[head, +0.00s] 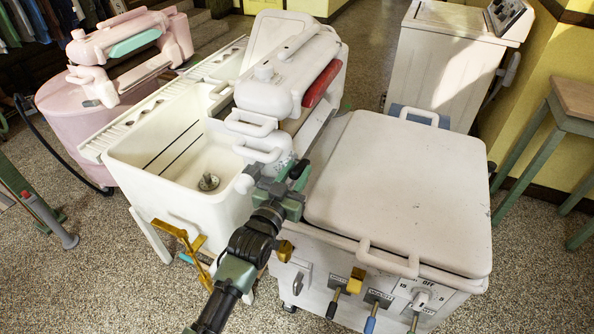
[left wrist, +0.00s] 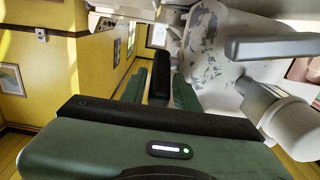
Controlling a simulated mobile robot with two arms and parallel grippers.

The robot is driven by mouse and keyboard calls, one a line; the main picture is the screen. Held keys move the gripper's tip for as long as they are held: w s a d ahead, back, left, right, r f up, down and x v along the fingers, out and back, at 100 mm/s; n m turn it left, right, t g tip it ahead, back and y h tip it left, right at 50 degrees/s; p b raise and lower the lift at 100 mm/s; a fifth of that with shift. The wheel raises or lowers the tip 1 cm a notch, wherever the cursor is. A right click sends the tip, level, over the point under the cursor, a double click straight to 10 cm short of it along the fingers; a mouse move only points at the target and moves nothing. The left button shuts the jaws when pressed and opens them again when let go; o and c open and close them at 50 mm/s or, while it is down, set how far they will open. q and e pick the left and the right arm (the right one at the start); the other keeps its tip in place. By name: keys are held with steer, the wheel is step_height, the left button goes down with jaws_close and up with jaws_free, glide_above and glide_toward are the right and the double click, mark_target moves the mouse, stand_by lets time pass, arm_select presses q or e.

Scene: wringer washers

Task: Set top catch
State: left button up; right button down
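The white wringer head (head: 285,85) stands at the back left of the white washer (head: 400,190), with a red bar (head: 322,82) along its right side. Pale loop handles (head: 250,123) stick out at its near end. I cannot tell which part is the top catch. My left gripper (head: 297,172) is just in front of the wringer's near end, beside the lid's left edge. My right gripper is not in view.
The washer's lid (head: 400,180) is closed. Knobs and levers (head: 370,315) line its front. A white double tub (head: 165,150) stands left, and a pink washer (head: 80,125) beyond it. A white cabinet machine (head: 445,60) stands behind; a green-legged table (head: 555,120) stands right.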

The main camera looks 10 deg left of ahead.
arm_select(q)
steer(key=shift+c, duration=0.3)
jaws_close()
stand_by(1.2)
